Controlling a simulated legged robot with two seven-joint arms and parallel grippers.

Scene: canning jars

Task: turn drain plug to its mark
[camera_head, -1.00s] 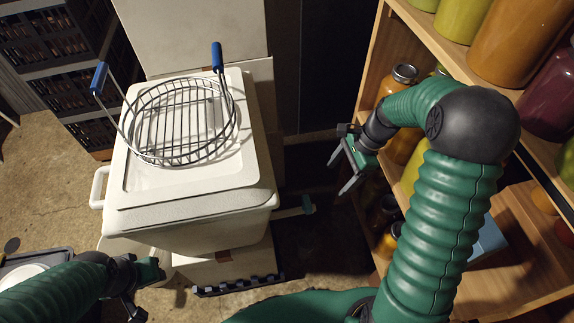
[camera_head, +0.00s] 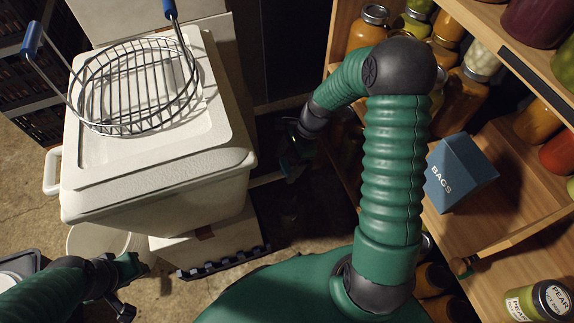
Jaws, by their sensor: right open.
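The white cooler (camera_head: 150,205) stands at left centre. A pale stub (camera_head: 266,179) sticks out low from its right side, in shadow; I cannot tell whether it is the drain plug, and no mark can be made out. My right gripper (camera_head: 290,172) is open, pointing down in the dark gap just right of the cooler, close to the stub. Its fingers are dim, and I cannot tell whether they touch anything. My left gripper (camera_head: 134,288) is at the lower left, below the cooler's front; its fingers are partly hidden.
A wire basket (camera_head: 137,85) with blue handles sits on the cooler lid. A white bucket (camera_head: 88,243) is below at left. A wooden shelf (camera_head: 525,205) with jars and a blue bags box (camera_head: 458,172) closes in the right side.

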